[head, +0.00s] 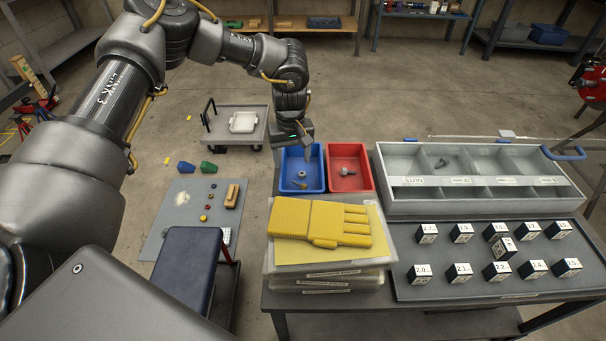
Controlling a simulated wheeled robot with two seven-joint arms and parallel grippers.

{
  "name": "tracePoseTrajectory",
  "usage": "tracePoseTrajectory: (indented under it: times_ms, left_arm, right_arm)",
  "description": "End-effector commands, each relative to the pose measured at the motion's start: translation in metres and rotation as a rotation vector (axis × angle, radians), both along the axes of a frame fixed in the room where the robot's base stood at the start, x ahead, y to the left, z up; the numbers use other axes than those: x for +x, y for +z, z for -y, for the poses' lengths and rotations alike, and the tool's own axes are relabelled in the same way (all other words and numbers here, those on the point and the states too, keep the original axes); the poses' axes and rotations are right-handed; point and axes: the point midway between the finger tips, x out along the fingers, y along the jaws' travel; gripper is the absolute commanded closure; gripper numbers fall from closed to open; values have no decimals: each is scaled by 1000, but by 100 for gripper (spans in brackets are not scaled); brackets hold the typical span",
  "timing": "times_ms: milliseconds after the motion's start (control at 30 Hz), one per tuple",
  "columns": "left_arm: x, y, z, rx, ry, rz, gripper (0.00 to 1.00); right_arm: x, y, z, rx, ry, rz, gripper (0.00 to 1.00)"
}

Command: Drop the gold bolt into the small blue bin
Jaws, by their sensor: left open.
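The small blue bin (286,184) stands on the table left of the red bin (369,184). A small gold piece (305,184), which looks like the gold bolt, lies on the blue bin's floor beside a small grey piece (302,174). My left gripper (306,152) points down over the back part of the blue bin. It is open, with nothing seen between its fingers, and is apart from the gold piece. My right gripper is not in view.
A yellow glove (320,222) lies on stacked cases in front of the bins. A grey divided tray (480,208) stands to the right, behind a mat with several dark numbered blocks (502,248). A grey bolt (346,172) lies in the red bin. A low cart (222,112) stands behind.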

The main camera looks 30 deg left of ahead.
Motion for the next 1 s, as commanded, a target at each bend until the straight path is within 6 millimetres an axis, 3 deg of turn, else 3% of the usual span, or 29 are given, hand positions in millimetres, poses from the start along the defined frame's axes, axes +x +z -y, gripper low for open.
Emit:
tracePoseTrajectory:
  times_ms: [233,500,700,1000]
  left_arm:
    - [0,17,0,0,0,1,35]
    - [1,71,0,1,-1,2,35]
    - [0,99,0,1,0,1,35]
    - [0,108,0,0,0,0,35]
  right_arm:
    - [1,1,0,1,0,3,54]
    - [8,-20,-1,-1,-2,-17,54]
    - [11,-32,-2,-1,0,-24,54]
    - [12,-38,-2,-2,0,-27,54]
